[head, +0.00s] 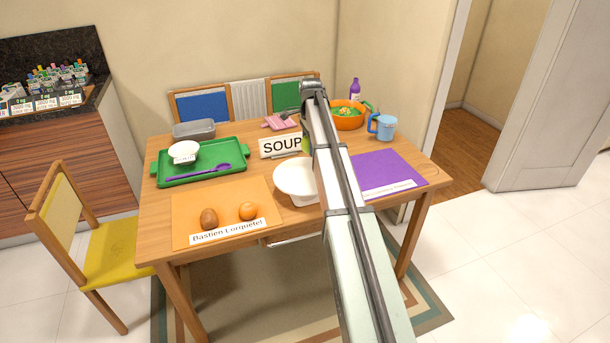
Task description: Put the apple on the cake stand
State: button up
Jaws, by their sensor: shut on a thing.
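A white footed dish, which looks like the cake stand (293,177), stands near the middle of the table, its right side hidden by my arm. A small yellow-green patch, which looks like the apple (305,144), shows at the left edge of my arm, just above and behind the stand in the picture. The rest of it is hidden. My gripper (308,136) is mostly hidden behind my arm and is shut on the apple. Whether the apple hangs over the stand or behind it is hard to tell.
A SOUP sign (281,146) stands behind the stand. A green tray (230,178) is at left, an orange mat (190,200) with a brown and an orange round item in front. A purple mat (385,168), blue mug (384,127) and orange pot (346,122) are at right.

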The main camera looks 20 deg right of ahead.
notch_tip(320, 180, up, 4)
send_over(289, 170)
jog(key=w, duration=0.1)
jog(key=shift+s+d+f+m, duration=0.15)
jog(key=shift+f+m, duration=0.35)
jog(key=shift+f, duration=1.25)
jog(key=shift+s+a+f+m, duration=0.1)
jog(key=shift+f+m, duration=0.4)
jog(key=shift+f, duration=1.2)
jog(key=shift+s+d+f+m, duration=0.15)
jog(key=shift+f+m, duration=0.35)
jog(key=shift+f, duration=1.25)
jog(key=shift+a+f, duration=0.1)
jog(key=o, duration=1.1)
notch_tip(289, 170, up, 12)
